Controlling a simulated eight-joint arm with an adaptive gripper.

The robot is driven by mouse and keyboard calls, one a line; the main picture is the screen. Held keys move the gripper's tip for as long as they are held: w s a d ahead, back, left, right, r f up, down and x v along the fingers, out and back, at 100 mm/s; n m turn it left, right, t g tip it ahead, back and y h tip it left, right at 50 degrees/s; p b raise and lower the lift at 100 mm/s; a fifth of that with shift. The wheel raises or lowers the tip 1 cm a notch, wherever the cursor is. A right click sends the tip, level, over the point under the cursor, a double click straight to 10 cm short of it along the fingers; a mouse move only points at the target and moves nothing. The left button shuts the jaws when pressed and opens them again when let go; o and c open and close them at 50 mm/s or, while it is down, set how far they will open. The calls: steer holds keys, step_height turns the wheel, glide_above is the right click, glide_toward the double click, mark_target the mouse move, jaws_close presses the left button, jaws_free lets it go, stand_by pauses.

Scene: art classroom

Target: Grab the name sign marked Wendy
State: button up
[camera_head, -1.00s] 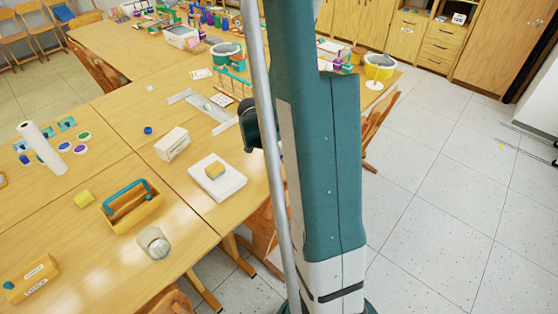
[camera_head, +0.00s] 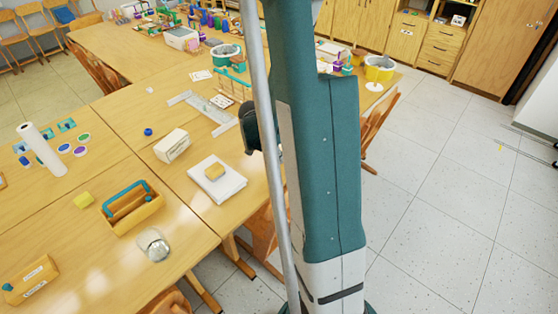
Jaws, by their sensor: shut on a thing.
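No name sign reading Wendy can be made out. A small pale card (camera_head: 221,101) with unreadable marks lies on the table near the rack, and another (camera_head: 200,75) lies farther back. I cannot tell whether either is a name sign. My gripper is not clearly visible. My teal column and a grey pole block the middle of the view, and only a dark part of my arm shows at the column's left, by the table edge. What my gripper holds is hidden.
The wooden tables (camera_head: 108,155) fill the left. On them are a wooden caddy (camera_head: 143,218), a white block (camera_head: 172,146), a white tray or pad (camera_head: 232,184), a glass jar (camera_head: 154,245) and a paper roll (camera_head: 44,152). The tiled floor (camera_head: 440,200) at right is clear.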

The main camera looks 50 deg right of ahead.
steer(key=shift+r, duration=0.15)
step_height(320, 180, up, 10)
steer(key=p, duration=0.2)
steer(key=shift+p, duration=0.4)
